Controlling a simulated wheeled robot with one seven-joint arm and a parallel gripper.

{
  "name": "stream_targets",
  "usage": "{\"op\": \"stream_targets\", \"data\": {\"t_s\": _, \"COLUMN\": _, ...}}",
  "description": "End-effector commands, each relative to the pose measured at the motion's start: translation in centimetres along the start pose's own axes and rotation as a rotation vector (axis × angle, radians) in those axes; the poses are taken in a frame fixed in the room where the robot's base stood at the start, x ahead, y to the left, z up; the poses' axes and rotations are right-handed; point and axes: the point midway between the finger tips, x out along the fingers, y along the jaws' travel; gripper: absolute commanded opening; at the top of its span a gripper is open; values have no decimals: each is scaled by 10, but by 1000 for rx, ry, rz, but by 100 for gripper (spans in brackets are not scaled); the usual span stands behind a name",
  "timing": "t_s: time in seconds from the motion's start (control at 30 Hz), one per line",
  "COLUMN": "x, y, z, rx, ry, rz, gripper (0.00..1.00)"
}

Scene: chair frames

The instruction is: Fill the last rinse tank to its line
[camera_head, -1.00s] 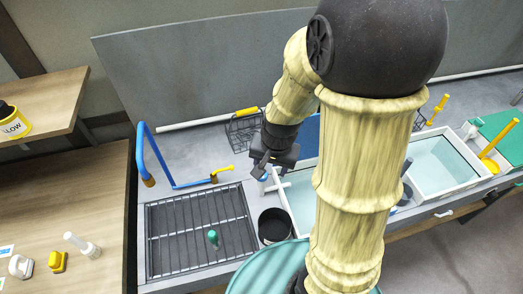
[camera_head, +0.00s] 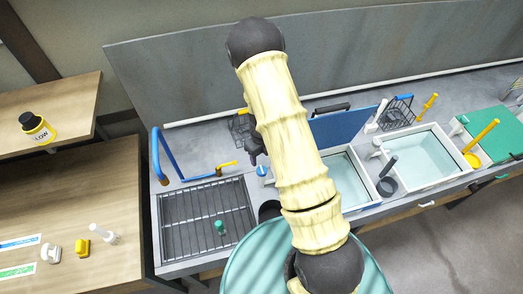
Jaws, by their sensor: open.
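Two white-rimmed tanks with pale water show right of my arm. The nearer tank (camera_head: 349,184) is partly hidden by my arm, and the right tank (camera_head: 422,158) is in full view. No fill line can be made out in either, and I cannot tell which is the last rinse tank. White fittings (camera_head: 377,148) stand at the tank rims. A small blue-topped knob (camera_head: 262,170) sits left of the nearer tank. My gripper (camera_head: 254,158) is open above the bench, behind and left of this knob, partly hidden by my arm.
A blue pipe (camera_head: 160,160) with a yellow handle (camera_head: 227,165) stands behind a drain rack (camera_head: 207,220) holding a small green item. Wire baskets, a blue panel (camera_head: 345,127) and a green board (camera_head: 495,135) line the bench.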

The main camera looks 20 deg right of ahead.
Motion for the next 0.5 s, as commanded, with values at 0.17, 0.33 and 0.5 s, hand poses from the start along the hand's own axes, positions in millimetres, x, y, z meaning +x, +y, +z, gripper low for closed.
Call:
{"op": "stream_targets", "data": {"t_s": 0.17, "x": 1, "y": 0, "z": 0, "rx": 13, "ry": 0, "rz": 0, "gripper": 55}}
{"op": "stream_targets", "data": {"t_s": 0.33, "x": 2, "y": 0, "z": 0, "rx": 11, "ry": 0, "rz": 0, "gripper": 55}}
{"op": "stream_targets", "data": {"t_s": 0.5, "x": 12, "y": 0, "z": 0, "rx": 10, "ry": 1, "rz": 0, "gripper": 55}}
